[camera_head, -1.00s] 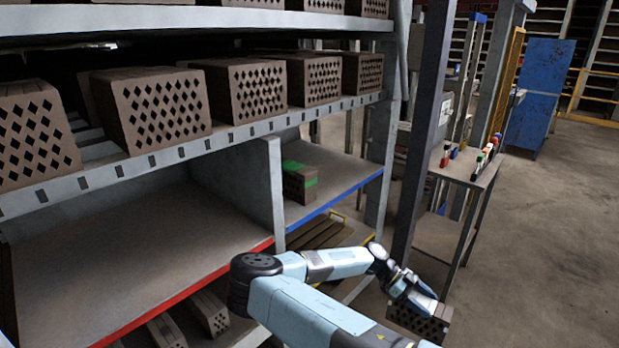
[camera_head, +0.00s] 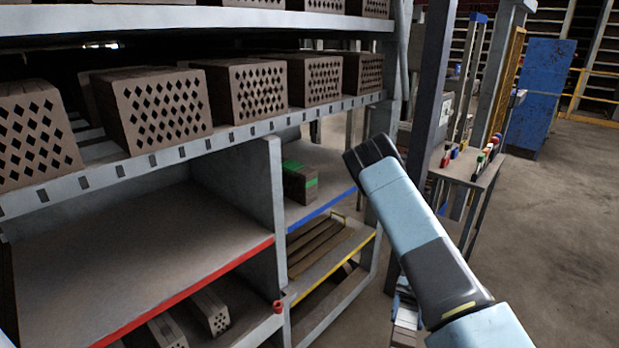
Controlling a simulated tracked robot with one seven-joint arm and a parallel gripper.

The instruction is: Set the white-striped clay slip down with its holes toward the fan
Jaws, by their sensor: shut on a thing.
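My gripper (camera_head: 404,296) shows only in part at the bottom, low beside my raised arm, which covers much of it. It is shut on the white-striped clay slip (camera_head: 405,326). Only a small part of the slip shows, with pale bands on it; which way its holes face cannot be told. I cannot make out a fan in this view.
A green-striped brick (camera_head: 300,184) sits on the blue-edged shelf (camera_head: 330,170). The red-edged shelf (camera_head: 130,270) is bare. Perforated bricks (camera_head: 160,106) line the rack above. A yellow-edged shelf (camera_head: 335,268) holds dark slats. A dark post and a narrow table (camera_head: 478,178) stand right; open floor lies beyond.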

